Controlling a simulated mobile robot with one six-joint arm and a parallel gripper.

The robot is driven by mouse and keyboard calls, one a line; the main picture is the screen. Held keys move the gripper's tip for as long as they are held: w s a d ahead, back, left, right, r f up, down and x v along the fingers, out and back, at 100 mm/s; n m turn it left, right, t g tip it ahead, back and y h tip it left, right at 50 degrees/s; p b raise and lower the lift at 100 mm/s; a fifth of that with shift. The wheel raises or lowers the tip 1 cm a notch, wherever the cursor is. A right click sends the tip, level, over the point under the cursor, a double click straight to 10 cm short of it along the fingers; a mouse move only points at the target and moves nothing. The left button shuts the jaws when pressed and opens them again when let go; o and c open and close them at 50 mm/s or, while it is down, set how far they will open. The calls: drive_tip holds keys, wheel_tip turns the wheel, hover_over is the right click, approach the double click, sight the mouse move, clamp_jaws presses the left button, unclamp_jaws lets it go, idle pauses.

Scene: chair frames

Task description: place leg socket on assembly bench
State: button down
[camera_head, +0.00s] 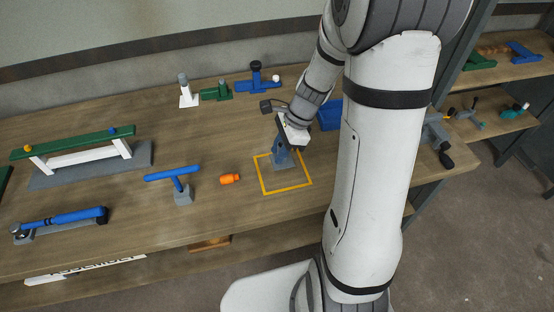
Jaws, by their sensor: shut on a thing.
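The leg socket (282,158) is a small blue-grey piece with a wider, flat-looking grey lower part. It stands roughly upright inside the yellow square outline (265,182) on the wooden assembly bench (130,212). My gripper (284,147) comes down on it from above and is shut on its upper part. The fingers and the gripper body hide the top of the socket. Its lower part appears at bench level, but I cannot tell if it touches the wood.
An orange piece (230,179) and a blue T-shaped piece (173,180) lie left of the outline. A green-topped frame (75,147) stands farther left. A blue bin (330,114) sits behind my arm. Bare bench lies in front of the outline.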

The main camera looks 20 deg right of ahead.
drive_tip(key=shift+f, duration=2)
drive_tip(key=shift+s, duration=0.1)
drive_tip(key=shift+f+b, duration=0.15)
drive_tip(key=shift+b, duration=0.2)
drive_tip(key=c, duration=1.2)
unclamp_jaws()
drive_tip(key=p+v, duration=0.2)
drive_tip(key=v, duration=1)
drive_tip(key=shift+s+a+r+n+t+h+b, duration=0.1)
drive_tip(key=shift+s+a+r+n+t+h, duration=0.5)
drive_tip(key=shift+s+r+n, duration=1.45)
drive_tip(key=shift+s+a+r+n+t+h+b, duration=0.2)
drive_tip(key=shift+s+a+r+n+h, duration=0.55)
drive_tip(key=shift+s+n, duration=2.55)
drive_tip(key=shift+s+a+r+n+t+h, duration=0.5)
drive_tip(key=shift+s+a+r+n+h, duration=0.65)
drive_tip(key=shift+n, duration=2.6)
